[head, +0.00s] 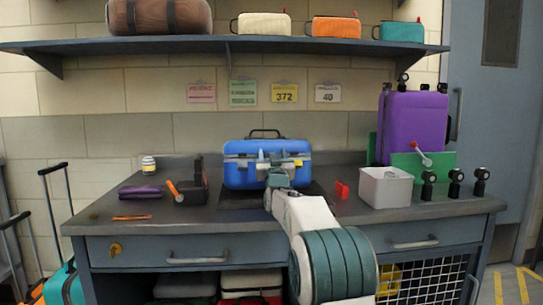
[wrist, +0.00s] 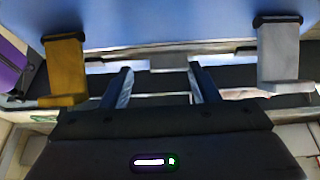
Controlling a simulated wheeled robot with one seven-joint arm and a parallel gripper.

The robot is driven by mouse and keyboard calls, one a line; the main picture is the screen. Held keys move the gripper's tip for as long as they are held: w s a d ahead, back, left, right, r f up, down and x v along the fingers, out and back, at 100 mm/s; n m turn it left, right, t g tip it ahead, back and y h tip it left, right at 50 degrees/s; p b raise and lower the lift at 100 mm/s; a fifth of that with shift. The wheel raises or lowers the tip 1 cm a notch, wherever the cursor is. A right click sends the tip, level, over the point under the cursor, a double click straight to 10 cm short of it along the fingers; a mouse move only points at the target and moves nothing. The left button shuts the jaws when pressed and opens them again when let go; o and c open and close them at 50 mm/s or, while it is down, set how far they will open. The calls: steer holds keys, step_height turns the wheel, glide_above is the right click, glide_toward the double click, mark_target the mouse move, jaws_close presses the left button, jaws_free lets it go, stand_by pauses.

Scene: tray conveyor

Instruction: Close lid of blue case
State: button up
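The blue case (head: 236,177) stands upright on a dark mat in the middle of the bench, with a black handle on top. Its lid (head: 240,147) looks down or nearly down in the head view; I cannot tell whether a gap remains. In the wrist view, the blue case (wrist: 160,22) fills the top, with a gold latch (wrist: 64,70) and a silver latch (wrist: 281,60) jutting out. My gripper (head: 271,158) is at the case's front, between the latches. In the wrist view, its two fingers (wrist: 159,72) are apart with nothing between them. Contact with the case is unclear.
A white bin (head: 385,190), a red item (head: 341,189) and a purple suitcase (head: 412,128) stand to the right. A black tool holder (head: 196,188), a purple pouch (head: 141,191) and a small jar (head: 149,165) are to the left. A shelf (head: 225,44) with bags hangs above.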

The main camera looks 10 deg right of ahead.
steer(key=shift+w+a+f, duration=0.1)
steer(key=shift+a, duration=0.6)
steer(key=shift+d, duration=0.15)
steer(key=shift+s, duration=0.25)
steer(key=s+a+f+p, duration=0.1)
steer(key=s+a+p, duration=0.1)
steer(key=s, duration=1.2)
steer(key=shift+p, duration=0.35)
steer(key=shift+s+r, duration=0.1)
